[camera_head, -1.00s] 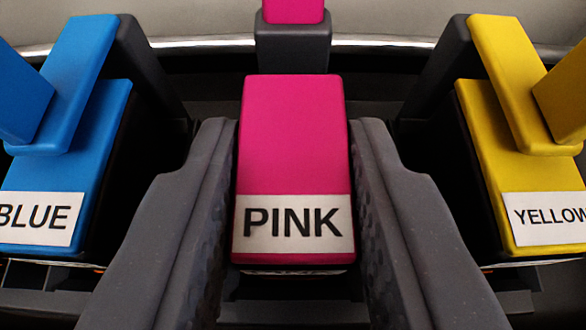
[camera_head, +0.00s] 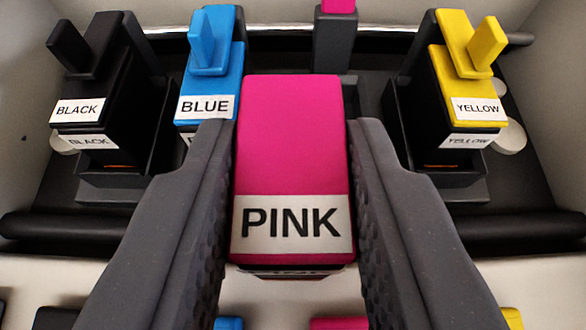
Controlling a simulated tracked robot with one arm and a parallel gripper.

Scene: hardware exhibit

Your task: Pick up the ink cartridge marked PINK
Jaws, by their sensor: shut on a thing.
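The pink ink cartridge (camera_head: 292,140), with a white PINK label on its near end, is in the middle of the view. My gripper (camera_head: 290,205) is shut on it, with one dark grey finger against each side. The cartridge is close to the camera and looks raised above the holder (camera_head: 500,228) behind it. Its underside is mostly hidden; only the top of a second label shows below its near edge.
The black (camera_head: 85,90), blue (camera_head: 217,85) and yellow (camera_head: 465,90) cartridges sit in the dark holder. A pink-topped post (camera_head: 337,35) stands at the back. Coloured pieces show along the bottom edge, partly cut off. Pale walls flank the holder.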

